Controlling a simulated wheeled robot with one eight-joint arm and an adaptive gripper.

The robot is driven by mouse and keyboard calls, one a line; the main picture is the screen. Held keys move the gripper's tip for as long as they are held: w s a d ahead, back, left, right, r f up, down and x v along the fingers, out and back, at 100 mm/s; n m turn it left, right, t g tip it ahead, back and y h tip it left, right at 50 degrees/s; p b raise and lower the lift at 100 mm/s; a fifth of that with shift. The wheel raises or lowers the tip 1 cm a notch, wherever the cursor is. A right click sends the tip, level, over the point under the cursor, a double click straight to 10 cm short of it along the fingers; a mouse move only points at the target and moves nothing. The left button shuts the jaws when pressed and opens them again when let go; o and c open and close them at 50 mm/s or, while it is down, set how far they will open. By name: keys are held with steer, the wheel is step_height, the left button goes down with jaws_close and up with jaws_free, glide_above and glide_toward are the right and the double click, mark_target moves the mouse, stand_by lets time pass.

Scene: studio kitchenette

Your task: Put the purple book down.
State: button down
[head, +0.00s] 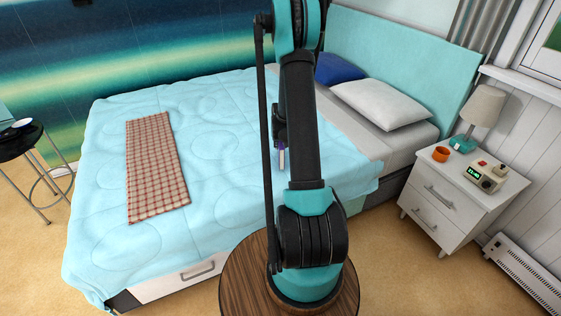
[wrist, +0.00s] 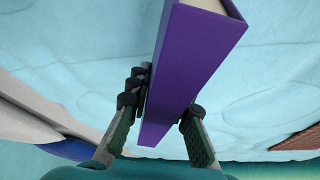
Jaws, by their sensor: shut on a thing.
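The purple book (wrist: 193,65) is large in the wrist view, seen spine-on, with pale page edges at its top right. My gripper (wrist: 165,115) is shut on it, one finger on each side. In the wrist view the light blue bedspread lies behind the book; I cannot tell whether the book touches it. In the head view my arm hides most of the gripper, and only a small purple and white part of the book (head: 281,158) shows beside the arm, over the bed.
The bed (head: 215,120) has a red checked cloth (head: 155,165) on its left, and a white pillow (head: 381,104) and blue pillow (head: 337,68) at its head. A white nightstand (head: 440,205) with a lamp (head: 482,112) stands right. A stool (head: 22,142) stands left. Much of the bedspread is clear.

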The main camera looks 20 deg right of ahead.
steer(key=shift+f, duration=0.95)
steer(key=c, duration=1.3)
jaws_free()
